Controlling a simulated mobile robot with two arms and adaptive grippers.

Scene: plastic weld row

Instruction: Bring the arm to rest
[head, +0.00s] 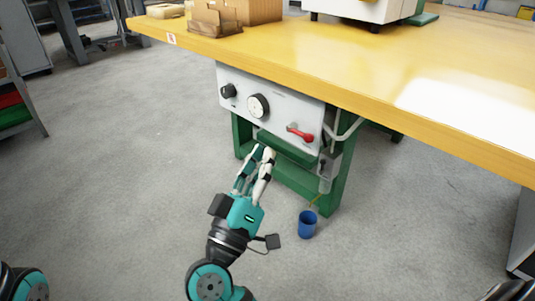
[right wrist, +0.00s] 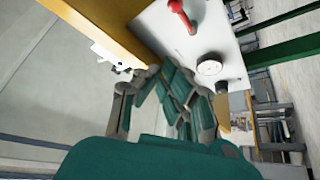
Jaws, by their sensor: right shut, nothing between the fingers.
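My right gripper (head: 264,153), teal with pale fingers, is in front of and below the white control panel under the bench. Its fingers are together and hold nothing, and they point up toward the panel. In the right wrist view the gripper (right wrist: 172,78) shows with the panel beyond its fingers. The panel (head: 280,105) bears a black knob (head: 228,91), a round dial (head: 258,106) and a red lever (head: 301,134). The red lever (right wrist: 181,16) and dial (right wrist: 209,67) also show in the wrist view. My left gripper is not in view.
The yellow-topped workbench (head: 330,60) has green legs and crosses the view. Cardboard boxes (head: 258,10) and a white machine (head: 365,8) stand on it. A blue cup (head: 307,226) is on the floor right of my right gripper.

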